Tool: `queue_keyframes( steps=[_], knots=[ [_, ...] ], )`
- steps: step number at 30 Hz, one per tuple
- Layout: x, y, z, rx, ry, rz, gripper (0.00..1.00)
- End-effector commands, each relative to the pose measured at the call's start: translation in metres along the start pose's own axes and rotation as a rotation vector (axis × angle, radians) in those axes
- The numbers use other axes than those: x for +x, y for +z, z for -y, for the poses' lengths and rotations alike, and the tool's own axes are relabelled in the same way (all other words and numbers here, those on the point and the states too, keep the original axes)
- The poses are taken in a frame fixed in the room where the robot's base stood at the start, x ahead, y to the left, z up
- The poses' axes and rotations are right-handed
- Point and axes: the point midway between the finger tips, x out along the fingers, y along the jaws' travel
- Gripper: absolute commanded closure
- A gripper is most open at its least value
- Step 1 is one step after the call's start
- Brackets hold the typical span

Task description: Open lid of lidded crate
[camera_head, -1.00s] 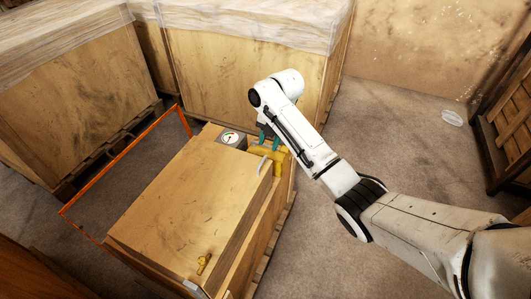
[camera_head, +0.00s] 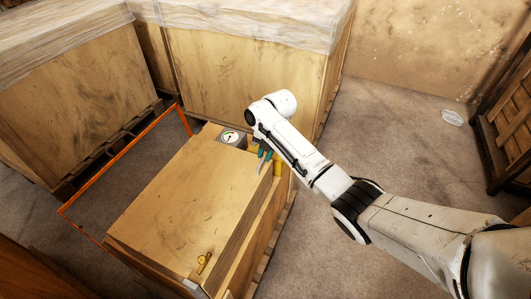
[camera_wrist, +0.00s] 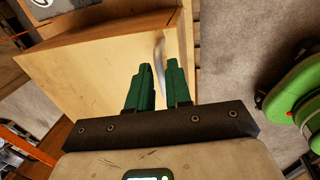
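The lidded crate is a wooden box whose lid (camera_head: 180,190) lies closed in the head view; part of it also shows in the wrist view (camera_wrist: 105,60). A thin pale curved handle (camera_wrist: 160,58) is at the lid's right edge. My gripper (camera_head: 265,158) is at this handle. In the wrist view its two green fingers (camera_wrist: 159,68) are a little apart, with the handle showing in the gap between them. I cannot tell whether a finger touches it. My arm and fingers hide part of the handle in the head view.
A brass fitting (camera_head: 204,262) sits at the lid's near corner and a gauge (camera_head: 230,138) at the far end. An orange frame (camera_head: 115,165) stands to the left. Large wrapped crates (camera_head: 245,75) block the back.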

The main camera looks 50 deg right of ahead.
Motion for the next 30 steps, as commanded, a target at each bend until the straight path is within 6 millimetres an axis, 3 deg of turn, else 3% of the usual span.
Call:
queue_keyframes(
  steps=[6,30],
  knots=[
    [-0.0001,0.0001,0.0001,0.000,0.000,0.000,1.00],
    [-0.0001,0.0001,0.0004,0.000,-0.001,0.000,1.00]
  ],
)
